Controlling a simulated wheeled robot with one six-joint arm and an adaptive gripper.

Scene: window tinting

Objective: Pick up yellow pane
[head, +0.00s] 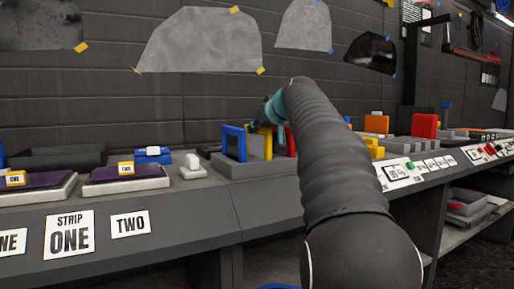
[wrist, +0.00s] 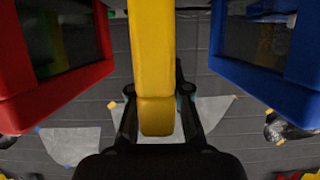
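The yellow pane (wrist: 155,60) stands on edge in the middle of the wrist view, its near end between my two fingers. My gripper (wrist: 157,98) has a dark finger close against each side of it and looks shut on it. In the head view my gripper (head: 272,112) is at the top of the yellow pane (head: 267,142), which stands in the grey rack (head: 240,168). My arm hides part of the rack. The pane's lower part is hidden.
A blue pane (head: 233,142) stands left of the yellow one in the head view, and a red pane (head: 291,142) right of it. In the wrist view the red pane (wrist: 60,85) and blue pane (wrist: 265,80) flank my gripper. Purple pads (head: 125,173) lie left.

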